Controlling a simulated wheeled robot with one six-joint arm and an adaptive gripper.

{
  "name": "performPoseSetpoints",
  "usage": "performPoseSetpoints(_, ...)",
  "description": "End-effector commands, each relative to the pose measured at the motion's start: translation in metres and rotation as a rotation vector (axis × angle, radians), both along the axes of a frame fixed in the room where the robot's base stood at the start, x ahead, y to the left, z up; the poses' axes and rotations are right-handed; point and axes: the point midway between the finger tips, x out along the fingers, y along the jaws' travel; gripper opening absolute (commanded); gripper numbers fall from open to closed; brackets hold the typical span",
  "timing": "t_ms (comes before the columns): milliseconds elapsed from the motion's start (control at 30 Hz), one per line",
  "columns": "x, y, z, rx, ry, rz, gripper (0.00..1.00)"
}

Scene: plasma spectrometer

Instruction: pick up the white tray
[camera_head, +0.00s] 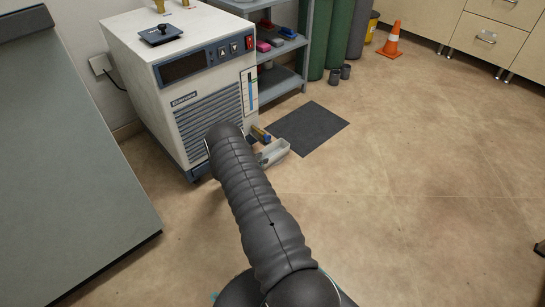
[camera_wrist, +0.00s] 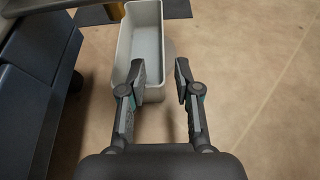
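The white tray (camera_wrist: 147,45) is a pale grey-white, open rectangular bin, and it looks empty inside. In the head view it shows as a small pale box (camera_head: 273,153) beside the front of the chiller, partly hidden by my arm. My gripper (camera_wrist: 161,76) is open and empty in the wrist view. Its left finger overlaps the near left part of the tray, and its right finger is just right of the tray's right wall. I cannot tell whether either finger touches it. In the head view my gripper is mostly hidden behind my arm.
A white chiller (camera_head: 180,80) stands close left of the tray. A yellow item (camera_wrist: 116,9) is at the tray's far left. A dark floor mat (camera_head: 310,128) lies beyond it. A shelf (camera_head: 283,80) stands behind. The floor to the right is clear.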

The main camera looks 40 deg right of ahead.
Motion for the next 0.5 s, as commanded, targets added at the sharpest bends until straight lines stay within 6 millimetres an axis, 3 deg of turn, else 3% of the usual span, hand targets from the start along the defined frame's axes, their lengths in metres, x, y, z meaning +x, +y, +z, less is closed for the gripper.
performPoseSetpoints(100,0.001,-0.016,-0.008,0.001,-0.001,-0.003,0.32)
performPoseSetpoints(367,0.002,-0.03,-0.014,0.001,-0.001,0.0,0.32)
performPoseSetpoints(500,0.0,-0.047,-0.024,0.001,-0.001,-0.004,0.32)
